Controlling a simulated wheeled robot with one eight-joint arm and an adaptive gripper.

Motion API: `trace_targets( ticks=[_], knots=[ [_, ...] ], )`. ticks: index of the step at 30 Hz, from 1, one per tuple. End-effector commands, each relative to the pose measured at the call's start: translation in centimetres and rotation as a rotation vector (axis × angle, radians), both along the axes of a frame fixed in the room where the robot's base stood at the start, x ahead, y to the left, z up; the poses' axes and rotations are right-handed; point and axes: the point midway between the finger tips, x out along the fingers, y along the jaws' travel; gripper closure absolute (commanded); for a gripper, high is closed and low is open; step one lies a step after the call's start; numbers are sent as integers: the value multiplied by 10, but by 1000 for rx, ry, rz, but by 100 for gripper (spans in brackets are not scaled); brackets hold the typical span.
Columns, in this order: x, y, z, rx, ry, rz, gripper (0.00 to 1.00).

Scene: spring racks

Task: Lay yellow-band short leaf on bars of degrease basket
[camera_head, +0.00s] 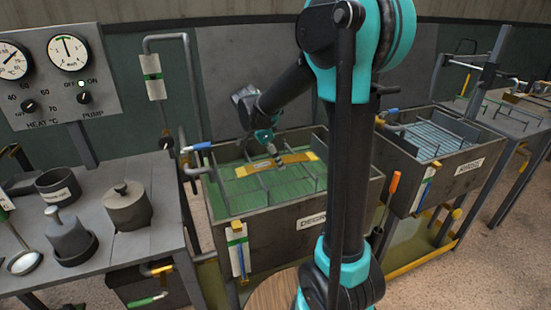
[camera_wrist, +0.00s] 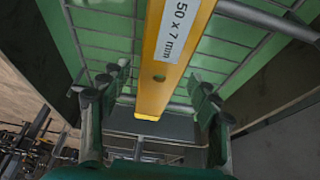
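The yellow leaf (camera_head: 298,158) lies across the basket in the DEGREASE tank (camera_head: 262,237), over green liquid. In the wrist view the leaf (camera_wrist: 168,62) is a flat yellow strip with a white label reading "50 x 7 mm" and a small hole near its end. Grey basket bars (camera_wrist: 262,19) show beside and behind it; I cannot tell whether it touches them. My gripper (camera_head: 275,158) is over the leaf's middle. In the wrist view my gripper (camera_wrist: 158,98) is open, its fingers apart on either side of the leaf, with gaps between. The leaf's far end is out of the wrist view.
The RINSE tank (camera_head: 462,172) with its own basket stands to the right. A grey bench (camera_head: 165,215) with lidded pots is at the left, below the gauge panel (camera_head: 62,65). Tank walls and upright basket rods surround my gripper. A screwdriver-like orange handle (camera_head: 394,182) stands between the tanks.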

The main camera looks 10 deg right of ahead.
Motion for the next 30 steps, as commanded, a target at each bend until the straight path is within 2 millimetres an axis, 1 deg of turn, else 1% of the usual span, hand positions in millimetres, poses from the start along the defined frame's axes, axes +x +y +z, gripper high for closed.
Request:
trace_targets(
  ticks=[7, 11, 14, 24, 27, 30],
  knots=[
    [0, 0, 1, 0, 0, 0, 37],
    [0, 0, 7, 0, 0, 0, 37],
    [-1, 4, 20, 0, 1, 2, 37],
    [-6, 31, 86, 0, 0, 2, 37],
    [-8, 37, 101, 0, -1, 1, 37],
    [-9, 41, 112, 0, 0, 2, 37]
  ],
)
